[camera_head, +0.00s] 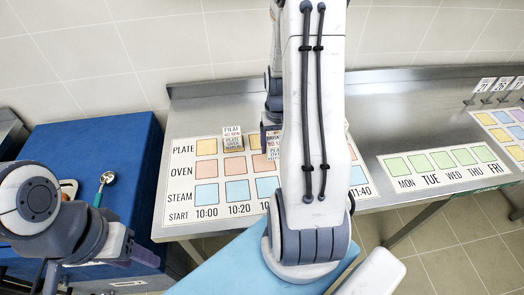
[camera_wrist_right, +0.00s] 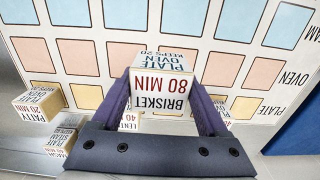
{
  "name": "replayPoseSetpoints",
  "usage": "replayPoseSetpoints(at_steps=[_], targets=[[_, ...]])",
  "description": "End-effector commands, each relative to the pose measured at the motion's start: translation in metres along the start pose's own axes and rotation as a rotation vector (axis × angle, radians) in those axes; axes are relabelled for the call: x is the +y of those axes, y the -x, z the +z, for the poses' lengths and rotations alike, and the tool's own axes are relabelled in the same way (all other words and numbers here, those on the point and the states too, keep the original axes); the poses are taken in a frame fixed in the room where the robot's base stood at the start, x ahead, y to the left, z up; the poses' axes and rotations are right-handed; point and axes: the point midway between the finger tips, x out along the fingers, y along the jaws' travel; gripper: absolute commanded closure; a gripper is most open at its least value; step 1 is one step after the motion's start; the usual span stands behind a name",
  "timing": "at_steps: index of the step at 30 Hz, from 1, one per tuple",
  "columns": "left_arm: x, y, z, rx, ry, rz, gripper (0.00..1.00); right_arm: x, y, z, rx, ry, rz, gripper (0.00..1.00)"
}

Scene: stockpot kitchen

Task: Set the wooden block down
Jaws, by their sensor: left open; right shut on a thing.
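My right gripper (camera_wrist_right: 165,105) is shut on a wooden block (camera_wrist_right: 161,92) printed "BRISKET 80 MIN" on one face and "PLATE" on another. In the head view this block (camera_head: 273,150) is over the top middle of the white chart (camera_head: 182,215), near the PLATE and OVEN rows, partly hidden by my right arm. I cannot tell whether it touches the chart. My left gripper (camera_head: 140,252) is open at the lower left, apart from the block, beside the blue surface.
A PILAF block (camera_head: 233,139) stands on the chart left of the held block. The right wrist view shows a PATTY block (camera_wrist_right: 38,103) and others, partly hidden. A day chart (camera_head: 443,166) lies on the steel counter (camera_head: 385,90).

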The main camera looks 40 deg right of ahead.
Motion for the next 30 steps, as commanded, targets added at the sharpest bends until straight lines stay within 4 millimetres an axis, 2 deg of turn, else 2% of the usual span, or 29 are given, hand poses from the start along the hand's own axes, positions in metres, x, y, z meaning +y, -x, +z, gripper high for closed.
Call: replayPoseSetpoints(at_steps=[3, 9, 19, 30], targets=[[0.001, 0.007, 0.0, 0.0, 0.0, 0.0, 0.5, -0.021, -0.012, -0.012, -0.002, 0.005, 0.0, 0.86], [0.001, 0.01, -0.001, 0.0, 0.001, 0.0, 0.5, -0.035, -0.024, -0.022, 0.001, 0.003, 0.0, 0.86], [0.001, 0.019, -0.001, 0.0, 0.001, 0.0, 0.5, -0.036, -0.061, -0.022, -0.001, 0.003, 0.0, 0.86], [0.001, 0.016, -0.001, 0.0, 0.001, 0.0, 0.5, -0.036, -0.067, -0.022, 0.001, 0.003, 0.0, 0.86]])
